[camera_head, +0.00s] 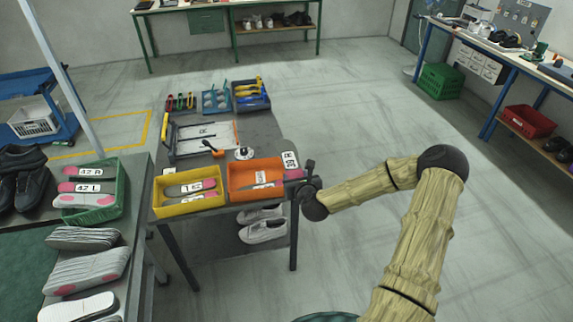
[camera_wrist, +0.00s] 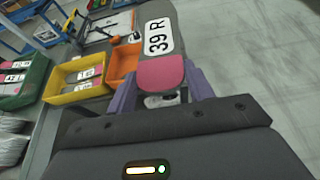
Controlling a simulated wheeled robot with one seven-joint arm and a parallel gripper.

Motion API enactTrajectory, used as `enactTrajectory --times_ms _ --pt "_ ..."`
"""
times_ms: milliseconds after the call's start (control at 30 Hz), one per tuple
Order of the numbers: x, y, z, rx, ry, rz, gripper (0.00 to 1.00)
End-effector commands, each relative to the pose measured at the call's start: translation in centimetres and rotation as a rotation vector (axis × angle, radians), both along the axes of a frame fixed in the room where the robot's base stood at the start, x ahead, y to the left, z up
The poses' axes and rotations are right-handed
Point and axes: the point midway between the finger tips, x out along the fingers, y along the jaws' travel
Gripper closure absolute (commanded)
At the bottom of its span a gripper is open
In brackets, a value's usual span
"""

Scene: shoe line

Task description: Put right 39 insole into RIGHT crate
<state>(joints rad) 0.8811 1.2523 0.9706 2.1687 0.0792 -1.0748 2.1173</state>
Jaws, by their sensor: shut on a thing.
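My gripper (camera_head: 298,175) is shut on the right 39 insole (camera_head: 290,160), at the right end of the orange crate. In the wrist view the insole (camera_wrist: 160,72) is grey with a pink end and a white "39 R" label, and its pink end lies between my purple fingers (camera_wrist: 162,92). The orange crate (camera_head: 240,170) stands on the table's front right part, with a grey-and-pink insole and a white label that I cannot read clearly. It is partly hidden behind the insole in the wrist view (camera_wrist: 117,72). I cannot tell whether the held insole touches the crate.
A yellow crate (camera_head: 190,206) with labelled insoles stands left of the orange one. Behind them are a white board (camera_head: 205,138), an orange-handled tool, and bins of tools. A green crate (camera_head: 122,190) with 42 R and 42 L insoles is at left.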

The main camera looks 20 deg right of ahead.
Motion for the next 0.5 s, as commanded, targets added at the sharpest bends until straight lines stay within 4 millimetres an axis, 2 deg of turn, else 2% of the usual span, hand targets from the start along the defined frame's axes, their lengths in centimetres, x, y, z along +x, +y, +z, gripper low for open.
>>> enactTrajectory --times_ms 33,267,500 --pt "-0.5 0.1 -2.3 0.003 0.006 0.002 0.70" --pt "-3.8 0.6 -11.7 0.002 0.007 0.005 0.70" --pt "-8.8 2.6 -21.3 0.005 0.006 0.021 0.70"
